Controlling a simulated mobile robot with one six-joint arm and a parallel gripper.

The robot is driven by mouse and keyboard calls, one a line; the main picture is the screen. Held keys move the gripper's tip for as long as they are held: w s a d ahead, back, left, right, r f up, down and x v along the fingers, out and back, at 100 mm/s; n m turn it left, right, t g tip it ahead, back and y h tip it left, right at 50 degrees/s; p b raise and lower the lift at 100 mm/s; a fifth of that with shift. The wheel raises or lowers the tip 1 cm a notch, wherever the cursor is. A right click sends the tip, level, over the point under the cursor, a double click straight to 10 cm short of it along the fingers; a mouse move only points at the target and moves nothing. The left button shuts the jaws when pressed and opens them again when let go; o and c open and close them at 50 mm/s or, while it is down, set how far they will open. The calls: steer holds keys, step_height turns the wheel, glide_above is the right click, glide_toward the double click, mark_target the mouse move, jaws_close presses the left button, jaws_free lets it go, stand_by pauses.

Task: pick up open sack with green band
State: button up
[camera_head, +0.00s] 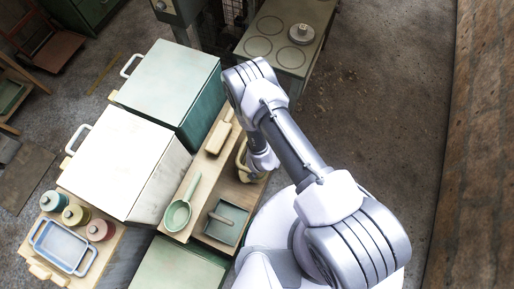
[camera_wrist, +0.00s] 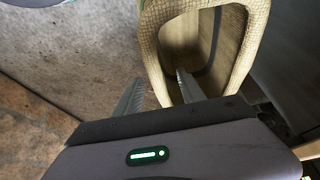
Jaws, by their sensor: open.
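The open sack (camera_wrist: 152,42), beige and woven with a greenish edge, fills the top middle of the wrist view, its dark mouth facing me. In the head view a tan loop of it (camera_head: 241,158) shows at the bench edge, partly behind my arm. My gripper (camera_wrist: 160,80) is open. Its left finger lies outside the sack's left rim and its right finger overlaps the mouth opening, so the rim appears between them. I cannot tell whether either finger touches it. In the head view my arm's end hides the fingers.
Large pale boxes (camera_head: 120,160) stand to the left. Open floor (camera_head: 385,120) lies to the right.

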steer(key=b+x, duration=0.2)
steer(key=x, duration=0.2)
steer(key=shift+w+d+f, duration=0.2)
steer(key=shift+f, duration=0.1)
steer(key=shift+f+b, duration=0.25)
steer(key=shift+b, duration=0.15)
steer(key=shift+c, duration=0.2)
jaws_close()
steer(key=shift+s+d, duration=0.1)
stand_by(1.0)
